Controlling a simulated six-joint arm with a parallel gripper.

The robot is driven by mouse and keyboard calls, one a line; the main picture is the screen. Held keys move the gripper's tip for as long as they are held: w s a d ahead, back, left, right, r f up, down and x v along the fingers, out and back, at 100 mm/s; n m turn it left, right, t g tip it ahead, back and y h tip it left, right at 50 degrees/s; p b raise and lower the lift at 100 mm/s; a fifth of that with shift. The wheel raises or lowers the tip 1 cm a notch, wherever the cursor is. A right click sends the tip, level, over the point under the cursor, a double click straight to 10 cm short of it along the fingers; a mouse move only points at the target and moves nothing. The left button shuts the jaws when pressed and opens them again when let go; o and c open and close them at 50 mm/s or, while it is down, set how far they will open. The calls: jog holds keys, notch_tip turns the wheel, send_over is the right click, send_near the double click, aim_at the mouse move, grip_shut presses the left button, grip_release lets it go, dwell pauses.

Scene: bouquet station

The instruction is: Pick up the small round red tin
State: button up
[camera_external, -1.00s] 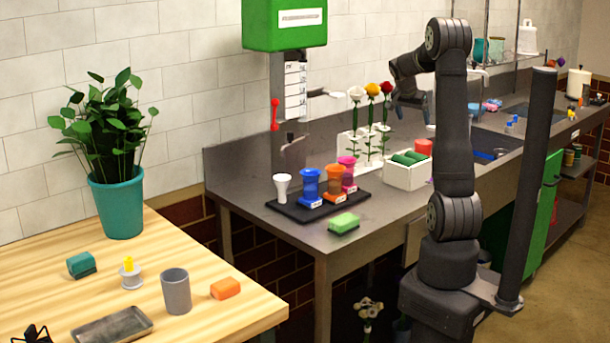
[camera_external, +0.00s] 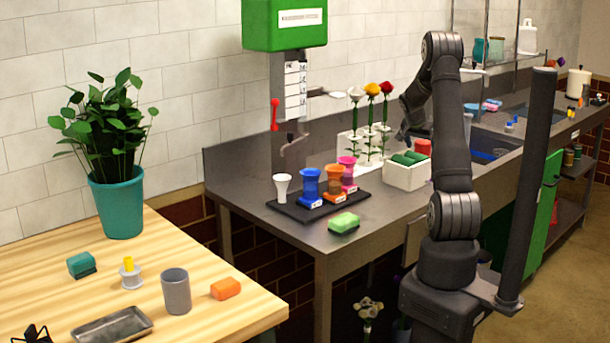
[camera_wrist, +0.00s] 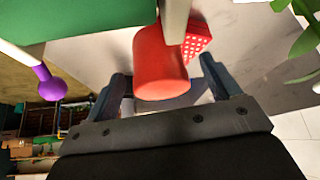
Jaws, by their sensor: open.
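The small round red tin (camera_external: 423,147) stands on the grey counter, just behind the white box with green rolls. In the wrist view the red tin (camera_wrist: 160,65) is a plain red cylinder in the upper middle, lined up with the gap between my fingers. My gripper (camera_wrist: 164,72) is open, with one dark finger on each side of the tin; I cannot tell whether either touches it. In the external view my gripper (camera_external: 403,136) hangs low near the roses, left of the tin, partly hard to make out against the dark background.
The white box (camera_external: 405,176) stands close in front of the tin. Roses in a white stand (camera_external: 357,148) are to the left. In the wrist view a red dotted object (camera_wrist: 197,36) is right beside the tin, and a purple ball-ended rod (camera_wrist: 47,84) lies left.

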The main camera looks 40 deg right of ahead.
jog(key=x, duration=0.3)
jog(key=shift+r, duration=0.1)
jog(key=c, duration=1.2)
jog(key=shift+r, duration=0.45)
jog(key=r, duration=0.3)
jog(key=shift+s+d+r, duration=0.1)
jog(key=shift+s+r, duration=0.15)
jog(key=shift+r, duration=0.1)
jog(key=s+d+r, duration=0.2)
jog(key=s+r, duration=0.4)
jog(key=s, duration=0.4)
jog(key=w+f+n, duration=0.1)
jog(key=w+f, duration=0.1)
jog(key=w, duration=0.2)
jog(key=w+a+f+n+t, duration=0.1)
jog(key=w+f+n, duration=0.1)
jog(key=w, duration=0.3)
jog(key=w+a+f+n+t, duration=0.1)
jog(key=w+f, duration=0.1)
jog(key=w, duration=0.2)
jog(key=shift+w+a+f+n+y, duration=0.15)
jog(key=shift+n+y, duration=0.15)
jog(key=shift+y, duration=0.1)
jog(key=shift+f, duration=2)
